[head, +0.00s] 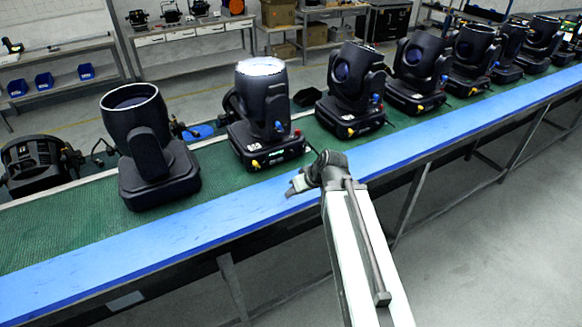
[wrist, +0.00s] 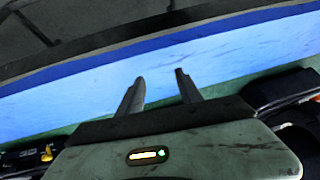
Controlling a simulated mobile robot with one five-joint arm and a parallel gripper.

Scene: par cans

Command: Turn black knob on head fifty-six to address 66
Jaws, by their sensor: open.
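Several black moving heads stand in a row on a green mat; I cannot read their number labels well enough to pick out head fifty-six. The head with the lit top (head: 263,110) stands just beyond my gripper (head: 291,187), with yellow, blue and red parts on its base. To its right is another similar head (head: 350,90). I cannot make out a black knob. My gripper is over the blue bench edge, apart from the heads. In the wrist view its two fingers (wrist: 160,82) are apart with nothing between them.
The blue bench edge (head: 400,148) runs along the front. A wide head (head: 148,150) stands to the left. The wrist view shows a black base with a yellow part (wrist: 46,155) at lower left and dark equipment with cables (wrist: 285,92) at right. Open floor (head: 490,240) lies in front.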

